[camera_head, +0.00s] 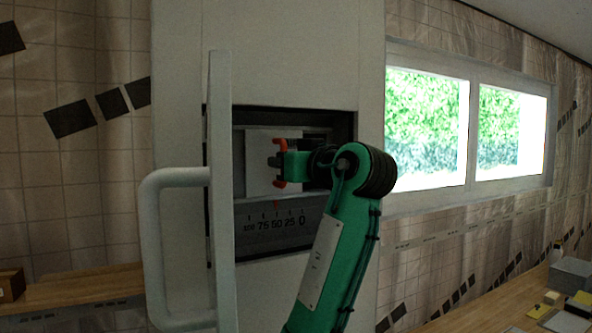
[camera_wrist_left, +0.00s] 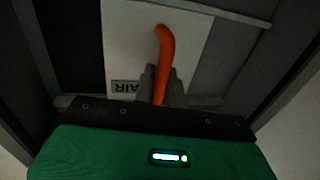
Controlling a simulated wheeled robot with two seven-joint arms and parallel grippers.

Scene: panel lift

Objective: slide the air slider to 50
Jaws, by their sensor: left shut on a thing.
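The air slider is a pale plate (camera_head: 258,165) with a red-orange handle (camera_head: 280,175), set in a dark recess of a pale cabinet. In the left wrist view the plate (camera_wrist_left: 190,30) carries the label "AIR" and the curved red-orange handle (camera_wrist_left: 165,50) stands between the fingers. My left gripper (camera_head: 279,163) is shut on the handle; its fingers (camera_wrist_left: 160,85) also show in the wrist view. Below the plate is a scale (camera_head: 276,225) marked from 100 at left to 0 at right. A small red pointer above it is near 50. My right gripper is not in view.
An open panel door (camera_head: 221,150) with a large pale handle (camera_head: 152,250) stands just left of the recess. A wooden counter (camera_head: 75,290) is at left, another (camera_head: 480,315) at lower right. A window (camera_head: 425,125) is at right.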

